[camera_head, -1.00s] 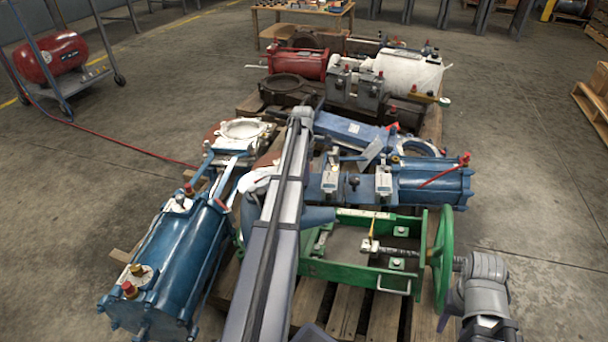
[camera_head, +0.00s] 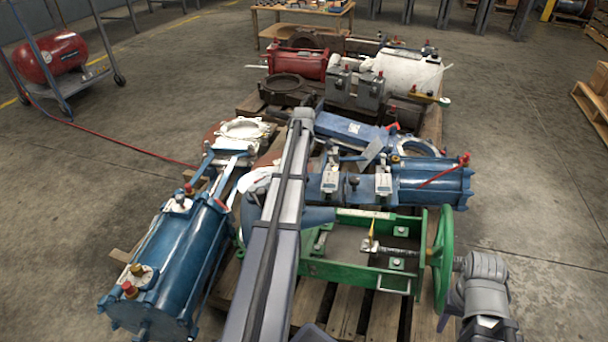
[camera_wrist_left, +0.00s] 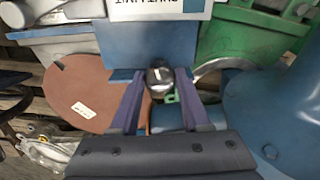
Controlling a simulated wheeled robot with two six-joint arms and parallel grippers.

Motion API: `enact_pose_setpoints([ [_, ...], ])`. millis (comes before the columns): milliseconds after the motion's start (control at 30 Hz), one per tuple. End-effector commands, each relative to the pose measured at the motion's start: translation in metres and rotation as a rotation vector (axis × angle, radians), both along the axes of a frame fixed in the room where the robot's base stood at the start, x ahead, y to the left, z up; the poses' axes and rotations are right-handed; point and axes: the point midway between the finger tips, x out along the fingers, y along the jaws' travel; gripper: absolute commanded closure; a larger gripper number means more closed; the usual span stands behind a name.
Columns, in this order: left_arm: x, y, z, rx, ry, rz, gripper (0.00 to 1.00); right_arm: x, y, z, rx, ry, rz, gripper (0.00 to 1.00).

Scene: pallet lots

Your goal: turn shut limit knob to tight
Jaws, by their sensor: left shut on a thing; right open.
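The dark knob (camera_wrist_left: 159,76) with a pale line on its top is in the left wrist view, below a white lettered plate (camera_wrist_left: 160,10) on a blue body. The lettering is partly cut off by the top edge. My left gripper (camera_wrist_left: 160,88) is shut on the knob, one purple finger on each side. In the head view my left arm hides this gripper and the knob in it. My right gripper (camera_head: 446,319) is low at the right, near the green handwheel (camera_head: 442,262); only a little of its purple fingers shows, and it holds nothing visible.
A green frame (camera_head: 350,270) with a screw stands on the pallet (camera_head: 345,315). A blue cylinder (camera_head: 170,265) lies at the left, another (camera_head: 430,187) at the right. A red cylinder (camera_head: 298,64) lies behind.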

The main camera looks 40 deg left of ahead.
Motion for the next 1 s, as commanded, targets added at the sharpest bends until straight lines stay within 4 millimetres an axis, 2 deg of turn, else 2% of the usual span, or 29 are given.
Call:
enact_pose_setpoints([
  [400, -0.0009, -0.0002, -0.0001, 0.01, -0.015, -0.226, 1.0, 0.0, 0.0, 0.0, 0.0, 0.0, 0.0, 0.5],
  [1000, -0.0008, -0.0002, 0.0, 0.012, -0.021, -0.281, 1.0, 0.0, 0.0, 0.0, 0.0, 0.0, 0.0, 0.5],
])
